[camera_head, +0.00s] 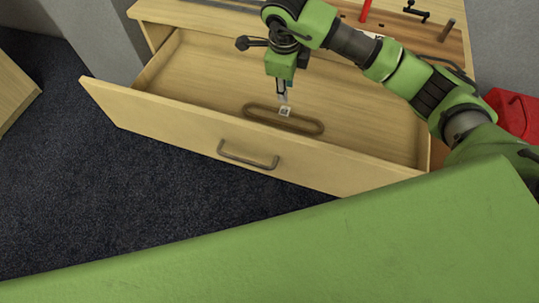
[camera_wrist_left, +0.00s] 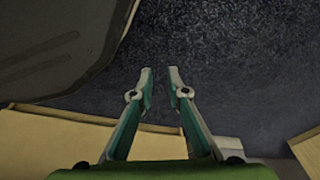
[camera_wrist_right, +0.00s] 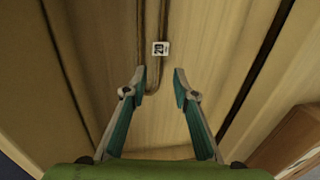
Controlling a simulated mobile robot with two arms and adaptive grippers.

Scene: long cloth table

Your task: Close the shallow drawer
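The light wooden drawer (camera_head: 165,122) is pulled out of its cabinet in the head view, its inside exposed. A dark bar handle (camera_head: 248,160) is on its front face. My right gripper (camera_head: 282,98) points down over the drawer's interior, behind the front panel. In the right wrist view its fingers (camera_wrist_right: 160,72) are apart with nothing between them. My left gripper (camera_wrist_left: 161,72) shows only in its own wrist view, fingers apart and empty, with dark carpet beyond.
A brown oval loop (camera_head: 262,121) with a small white tag (camera_head: 285,112) lies in the drawer, just below my right gripper. Tools lie on the wooden top (camera_head: 425,40) behind. A red object (camera_head: 514,112) is at the right. Dark carpet (camera_head: 120,210) lies before the drawer.

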